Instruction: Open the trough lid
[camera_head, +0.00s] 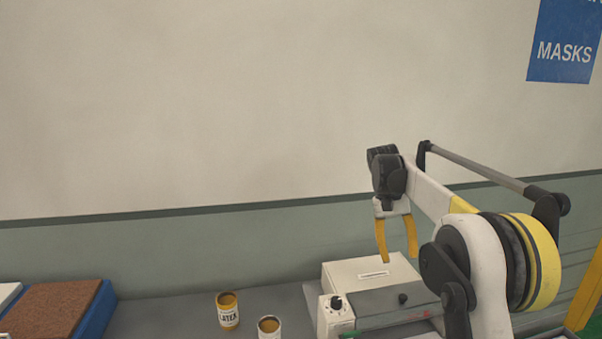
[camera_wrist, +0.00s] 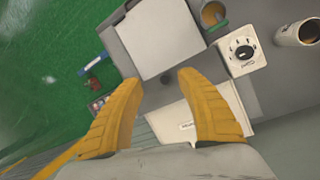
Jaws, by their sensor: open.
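The trough unit is a white box (camera_head: 365,270) with a label on top, a dial on its left end and a grey lid (camera_head: 375,301). The lid lies flat and looks closed. My gripper (camera_head: 398,259) points down, open and empty, with yellow fingers apart. It appears above the unit, and no contact with the knob shows. The gripper also fills the lower wrist view (camera_wrist: 159,80).
A labelled can (camera_head: 228,312) and a second can (camera_head: 269,328) stand left of the unit. A blue-edged brown block (camera_head: 50,309) lies at far left. The wall (camera_head: 200,110) rises behind the bench. A white square panel (camera_wrist: 158,38) lies beside the lid.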

